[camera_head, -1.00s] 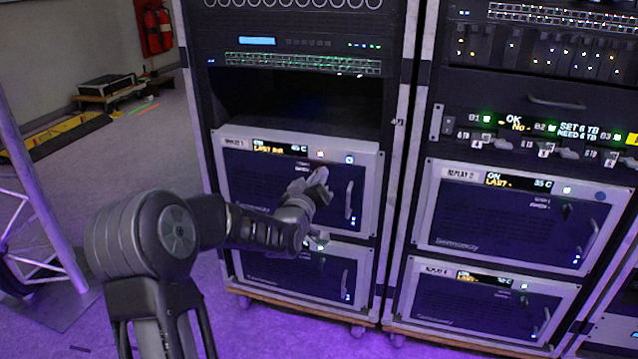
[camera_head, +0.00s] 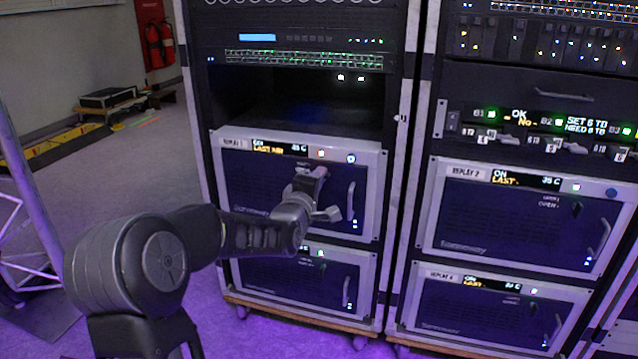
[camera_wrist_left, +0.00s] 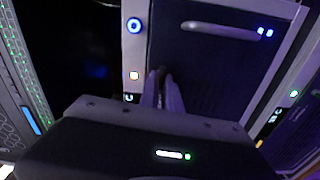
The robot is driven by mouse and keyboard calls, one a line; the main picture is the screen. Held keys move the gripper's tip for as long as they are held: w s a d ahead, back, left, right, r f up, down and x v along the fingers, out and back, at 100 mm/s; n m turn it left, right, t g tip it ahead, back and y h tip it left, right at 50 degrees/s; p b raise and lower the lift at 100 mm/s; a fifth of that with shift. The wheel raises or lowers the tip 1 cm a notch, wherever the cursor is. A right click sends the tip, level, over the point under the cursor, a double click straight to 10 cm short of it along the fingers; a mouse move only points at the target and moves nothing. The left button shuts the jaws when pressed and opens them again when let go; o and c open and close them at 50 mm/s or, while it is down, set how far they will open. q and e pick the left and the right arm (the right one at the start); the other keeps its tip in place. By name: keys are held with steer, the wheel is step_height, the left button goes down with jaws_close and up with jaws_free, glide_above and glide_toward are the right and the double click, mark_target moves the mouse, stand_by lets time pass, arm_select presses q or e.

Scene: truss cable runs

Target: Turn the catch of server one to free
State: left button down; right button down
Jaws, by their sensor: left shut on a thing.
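Server one, labelled REPLAY 1 (camera_head: 262,192), is the upper dark-blue unit with a grey frame in the left rack. In the left wrist view the gripper fingers (camera_wrist_left: 163,88) are close together at the panel, shut on the small dark catch (camera_wrist_left: 161,72). The catch is mostly hidden by the fingers, so its angle cannot be told. My right gripper is not in view.
Another server (camera_head: 300,281) sits right below. The right rack holds REPLAY 2 (camera_head: 510,225) and a further unit (camera_head: 480,310), with small levers above them. An open dark bay (camera_head: 270,100) is above server one. A truss (camera_head: 22,200) stands at the left; floor between is clear.

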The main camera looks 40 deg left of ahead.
arm_select(q)
steer(key=shift+f+n, duration=0.1)
steer(key=shift+n, duration=0.5)
steer(key=c, duration=1.6)
jaws_free()
steer(key=shift+o, duration=0.2)
steer(key=shift+s, duration=0.1)
steer(key=p+v, duration=0.1)
steer(key=v, duration=0.6)
steer(key=shift+s+p, duration=0.3)
